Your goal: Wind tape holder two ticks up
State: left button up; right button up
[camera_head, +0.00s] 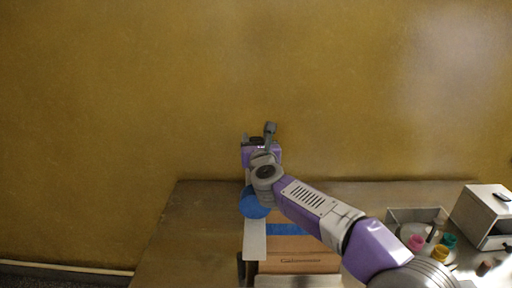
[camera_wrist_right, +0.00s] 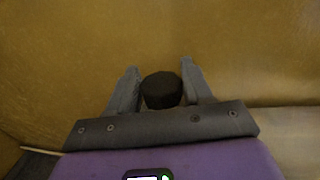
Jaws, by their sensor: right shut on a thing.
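My right gripper (camera_head: 262,138) is at the far edge of the table, high over it, its arm coming in from the lower right. In the right wrist view, a dark round knob (camera_wrist_right: 161,90) sits between the two fingers of my right gripper (camera_wrist_right: 160,85), which is shut on it. In the head view I cannot clearly tell the knob from the fingers. A blue round part (camera_head: 252,206), perhaps the tape roll, shows below my wrist. My arm hides most of what carries it. My left gripper is not in view.
A brown carton (camera_head: 300,264) with blue tape (camera_head: 285,229) across it lies beside a pale upright plate (camera_head: 255,243). At right are a tray (camera_head: 393,213), several coloured jars and a white box (camera_head: 484,216). The table's left part (camera_head: 190,225) is clear.

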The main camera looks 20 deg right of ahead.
dwell(0.3)
jog(key=o, duration=0.9)
jog(key=shift+o, duration=0.2)
jog(key=shift+s, duration=0.1)
jog(key=s, duration=0.7)
jog(key=shift+s+a+b, duration=0.2)
jog(key=shift+a+b, duration=0.2)
jog(key=shift+b, duration=0.05)
